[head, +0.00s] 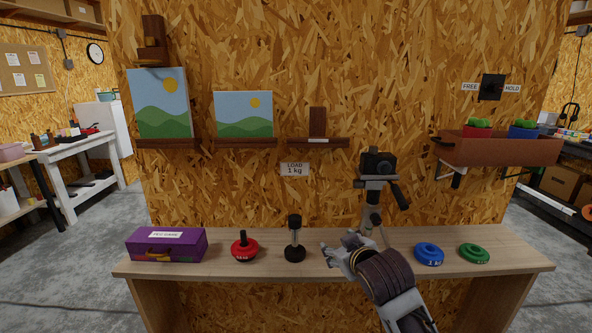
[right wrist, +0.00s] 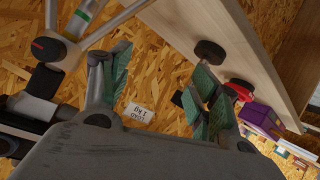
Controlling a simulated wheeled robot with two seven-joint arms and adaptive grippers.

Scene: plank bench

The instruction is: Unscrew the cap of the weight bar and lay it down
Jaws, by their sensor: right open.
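The weight bar (head: 294,241) stands upright on the bench, a thin pale rod on a round black base. Its black cap (head: 294,221) sits on top. My right gripper (head: 328,254) is open and empty, to the right of the bar and apart from it. In the right wrist view, the black base (right wrist: 209,51) shows on the bench, while a finger hides most of the rod. A small dark piece beside that finger looks like the cap (right wrist: 177,98). My left gripper is not in view.
A camera on a tripod (head: 377,185) stands behind my right gripper. Bare bench (head: 220,264) shows in front.

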